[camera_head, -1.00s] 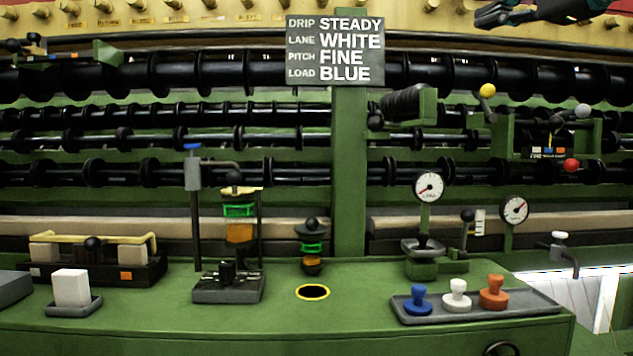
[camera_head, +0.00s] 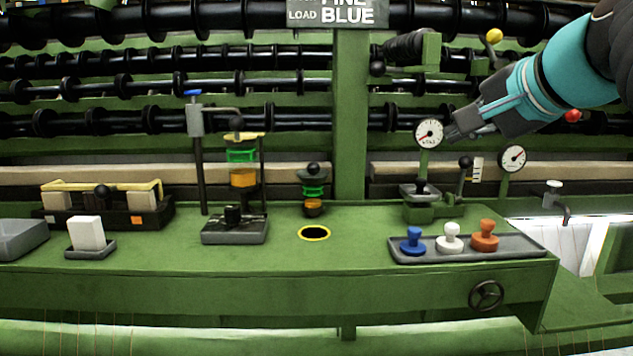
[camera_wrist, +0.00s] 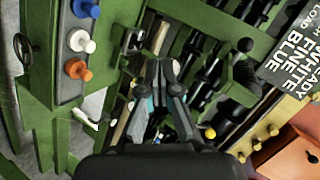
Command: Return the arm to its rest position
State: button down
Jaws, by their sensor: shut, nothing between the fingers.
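My gripper (camera_head: 462,130) hangs at the upper right in the head view, its tip overlapping the edge of the left round gauge (camera_head: 429,133). The wrist view shows my gripper (camera_wrist: 165,72) with its fingers together and nothing between them. It is above and apart from the green bench (camera_head: 290,272). The arm comes in from the top right corner, with a teal section behind the gripper.
A grey tray (camera_head: 520,252) holds blue (camera_head: 412,243), white (camera_head: 450,240) and orange (camera_head: 485,237) knobs. A second gauge (camera_head: 513,158) and a tap (camera_head: 556,198) stand at right. A yellow-ringed hole (camera_head: 314,233) is mid-bench. Black spool rows fill the back.

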jog(key=s+a+f+n+g+h+p, duration=0.1)
jog(key=s+f, duration=0.4)
jog(key=f, duration=0.6)
jog(key=s+a+f+n+g+h+p, duration=0.1)
jog(key=s+f+n+g, duration=0.2)
jog(key=f, duration=0.8)
jog(key=s+a+f+n+g+h, duration=0.1)
jog(key=s+a+f+n+g, duration=0.1)
jog(key=s+f+n, duration=0.5)
notch_tip(320, 180, down, 5)
jog(key=shift+g+p, duration=0.3)
jog(key=shift+p, duration=0.1)
